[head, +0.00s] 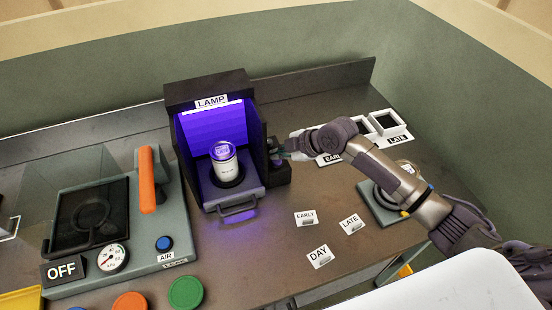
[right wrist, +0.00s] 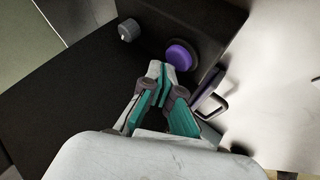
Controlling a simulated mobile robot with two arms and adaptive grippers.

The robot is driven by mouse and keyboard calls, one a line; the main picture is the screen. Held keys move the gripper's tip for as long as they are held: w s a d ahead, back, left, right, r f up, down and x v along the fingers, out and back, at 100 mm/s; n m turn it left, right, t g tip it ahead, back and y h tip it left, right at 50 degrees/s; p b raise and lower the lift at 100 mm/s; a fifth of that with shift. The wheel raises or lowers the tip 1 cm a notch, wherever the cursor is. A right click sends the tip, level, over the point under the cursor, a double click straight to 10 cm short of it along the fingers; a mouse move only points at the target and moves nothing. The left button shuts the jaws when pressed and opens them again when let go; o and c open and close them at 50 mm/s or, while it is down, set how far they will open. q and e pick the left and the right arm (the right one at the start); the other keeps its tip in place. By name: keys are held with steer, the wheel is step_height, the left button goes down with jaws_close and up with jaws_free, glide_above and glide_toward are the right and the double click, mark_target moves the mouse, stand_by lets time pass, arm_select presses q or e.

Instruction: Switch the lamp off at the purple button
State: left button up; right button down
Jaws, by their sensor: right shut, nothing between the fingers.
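The lamp box (head: 208,92), dark and labelled LAMP, stands at the back of the bench in the head view and glows purple inside. A white can (head: 226,172) stands upright inside it. The purple button (right wrist: 179,56) is round and sits on the dark side box in the right wrist view. My right gripper (right wrist: 162,72) is shut and empty, its tips just short of or at the button; I cannot tell if they touch. In the head view my right gripper (head: 281,153) is at the lamp's right side. My left gripper is not in view.
A grey knob (right wrist: 128,30) sits beside the button. A handle (head: 238,206) juts from the lamp's front. EARLY, LATE and DAY cards (head: 319,256) lie on the bench. White trays (head: 385,123) stand at the back right. A leak tester (head: 120,255) with an orange lever is at left.

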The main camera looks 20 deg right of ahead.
mark_target(279, 161)
steer(key=shift+f+b, duration=0.35)
steer(key=shift+f, duration=0.15)
stand_by(0.4)
steer(key=shift+r+p, duration=0.8)
steer(key=shift+r, duration=0.15)
steer(key=shift+r, duration=0.1)
step_height(279, 161, up, 6)
steer(key=p, duration=0.4)
steer(key=shift+p, duration=0.35)
